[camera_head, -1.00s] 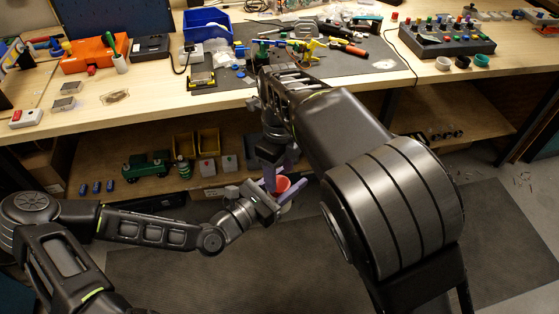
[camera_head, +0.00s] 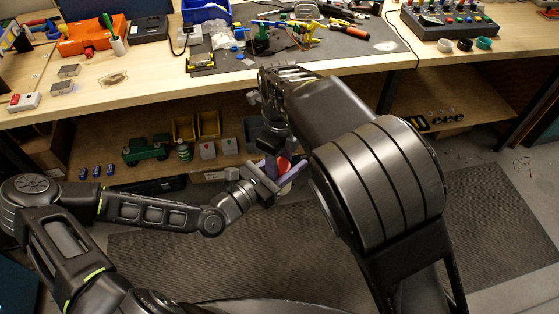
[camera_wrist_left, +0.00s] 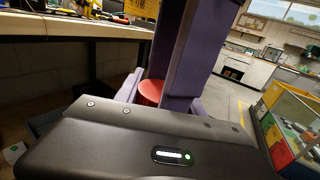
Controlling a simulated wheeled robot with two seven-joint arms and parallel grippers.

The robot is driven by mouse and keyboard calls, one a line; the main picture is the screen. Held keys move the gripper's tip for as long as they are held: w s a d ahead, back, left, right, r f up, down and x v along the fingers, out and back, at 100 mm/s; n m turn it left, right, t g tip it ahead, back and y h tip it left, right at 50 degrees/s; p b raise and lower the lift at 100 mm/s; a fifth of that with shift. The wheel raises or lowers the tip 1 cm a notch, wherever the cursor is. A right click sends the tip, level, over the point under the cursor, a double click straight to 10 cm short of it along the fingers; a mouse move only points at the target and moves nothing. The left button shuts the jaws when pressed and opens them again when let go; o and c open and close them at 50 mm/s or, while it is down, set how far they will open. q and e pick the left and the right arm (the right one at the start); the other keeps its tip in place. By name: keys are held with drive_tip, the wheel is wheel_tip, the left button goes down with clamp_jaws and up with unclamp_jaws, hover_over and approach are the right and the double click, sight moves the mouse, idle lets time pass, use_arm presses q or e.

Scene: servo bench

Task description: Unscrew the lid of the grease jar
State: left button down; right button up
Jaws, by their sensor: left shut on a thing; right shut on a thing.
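The red part of the grease jar (camera_head: 284,164) shows between my two grippers in the head view, in front of the bench. The purple fingers cover most of it; I cannot tell lid from body. The red also shows in the left wrist view (camera_wrist_left: 150,92). My left gripper (camera_head: 277,172) comes from the lower left and is shut on the jar. My right gripper (camera_head: 276,153) reaches down from above and is shut at the jar too. Its long purple fingers (camera_wrist_left: 188,60) stand in front of the red part in the left wrist view and hide much of it.
The workbench (camera_head: 150,97) behind bears a blue bin (camera_head: 207,10), an orange case (camera_head: 92,35), tools and a button panel (camera_head: 450,22). A lower shelf (camera_head: 105,150) holds a green toy-like vehicle (camera_head: 146,148) and yellow bins (camera_head: 208,124). The floor mat (camera_head: 400,255) is clear.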

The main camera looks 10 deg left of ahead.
drive_tip(key=c, duration=0.4)
drive_tip(key=o, duration=1.4)
drive_tip(key=shift+o, duration=0.2)
drive_tip(key=shift+r, duration=0.1)
wheel_tip(320, 180, up, 4)
drive_tip(key=shift+r, duration=0.15)
